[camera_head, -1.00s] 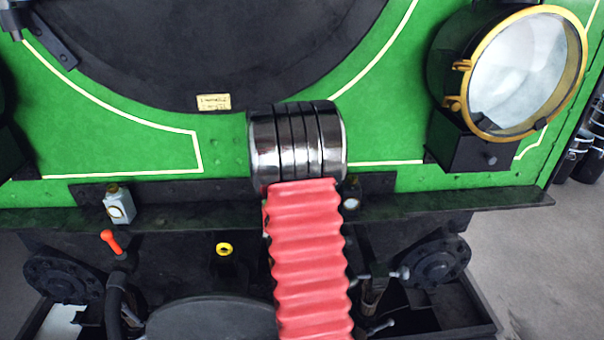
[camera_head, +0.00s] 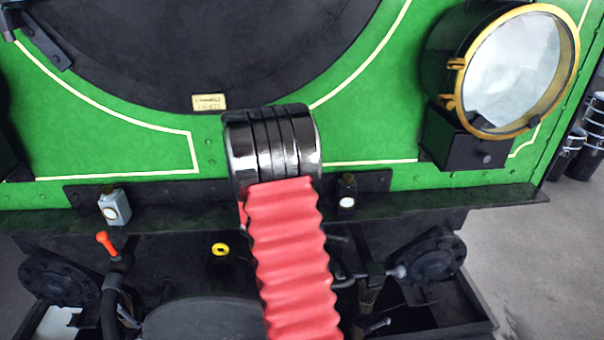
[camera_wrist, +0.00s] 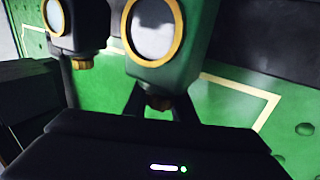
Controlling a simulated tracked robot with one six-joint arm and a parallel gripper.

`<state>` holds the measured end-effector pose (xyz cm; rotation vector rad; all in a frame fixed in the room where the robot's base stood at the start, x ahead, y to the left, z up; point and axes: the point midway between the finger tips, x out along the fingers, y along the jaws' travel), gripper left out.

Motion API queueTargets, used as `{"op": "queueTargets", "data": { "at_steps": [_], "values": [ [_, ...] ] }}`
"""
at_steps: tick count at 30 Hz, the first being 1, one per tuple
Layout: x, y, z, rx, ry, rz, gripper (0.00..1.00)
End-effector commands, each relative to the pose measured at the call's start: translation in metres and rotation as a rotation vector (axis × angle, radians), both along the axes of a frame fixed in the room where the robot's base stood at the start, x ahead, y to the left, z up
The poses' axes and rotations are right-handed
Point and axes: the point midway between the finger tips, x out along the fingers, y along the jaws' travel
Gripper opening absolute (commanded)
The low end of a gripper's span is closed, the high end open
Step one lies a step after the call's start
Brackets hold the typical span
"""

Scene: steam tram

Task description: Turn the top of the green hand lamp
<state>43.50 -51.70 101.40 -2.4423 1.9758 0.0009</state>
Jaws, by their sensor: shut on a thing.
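The green hand lamp (camera_wrist: 172,62) fills the upper middle of the wrist view, with a white lens in a gold ring. It appears upside down there, its brownish knobbed top (camera_wrist: 158,102) pointing down. My gripper (camera_wrist: 159,108) has its two dark fingers on either side of that top and is shut on it. In the head view the green lamp and my gripper are hidden behind my arm.
A black hand lamp (camera_head: 347,195) stands on the ledge (camera_head: 430,200) to the right of my arm, close beside the green one in the wrist view (camera_wrist: 80,25). A grey lamp (camera_head: 114,207) stands further left. A large brass-rimmed headlamp (camera_head: 515,70) juts out at upper right.

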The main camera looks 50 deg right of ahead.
Motion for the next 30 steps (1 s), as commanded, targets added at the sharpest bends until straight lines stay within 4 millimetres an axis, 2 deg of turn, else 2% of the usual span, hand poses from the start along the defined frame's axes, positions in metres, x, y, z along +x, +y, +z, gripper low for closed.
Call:
{"op": "queueTargets", "data": {
  "at_steps": [1,2,9,20,25,30],
  "values": [
    [0.0,0.0,0.0,-0.001,0.0,0.0,0.01],
    [0.0,0.0,0.0,-0.001,0.0,0.0,0.25],
    [0.0,0.0,0.0,-0.001,0.0,0.0,0.42],
    [-0.001,0.003,0.0,0.0,0.0,0.001,0.43],
    [-0.003,0.018,0.001,-0.001,0.0,0.002,0.43],
    [-0.008,0.045,0.001,0.0,0.0,0.003,0.43]
  ]
}}
